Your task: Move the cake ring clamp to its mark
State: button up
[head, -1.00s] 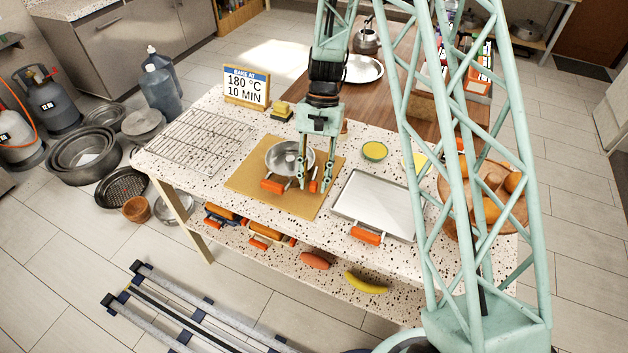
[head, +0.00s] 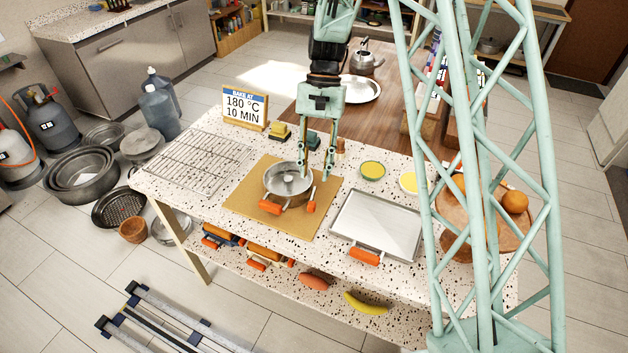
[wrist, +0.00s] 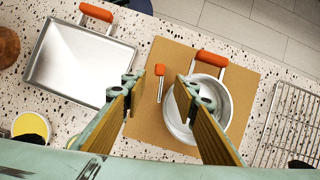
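A round metal ring pan (head: 290,181) with an orange handle stands on the tan board (head: 262,224); it also shows in the wrist view (wrist: 222,106). Beside it is a small orange-handled metal piece (head: 311,207), which looks like the cake ring clamp. In the wrist view the clamp (wrist: 159,72) lies on the board, apart from the pan, its thin metal part pointing towards my gripper. My gripper (head: 317,174) is open and empty above the back right of the pan. In the wrist view its fingers (wrist: 158,82) are spread either side of the clamp. No distinct mark is identifiable.
A metal tray (head: 375,222) lies right of the board and a wire rack (head: 200,160) left. Yellow dishes (head: 372,171), a sign (head: 245,107) and yellow blocks (head: 280,131) stand behind.

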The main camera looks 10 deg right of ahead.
jog(key=shift+v, duration=0.75)
jog(key=shift+c, duration=0.2)
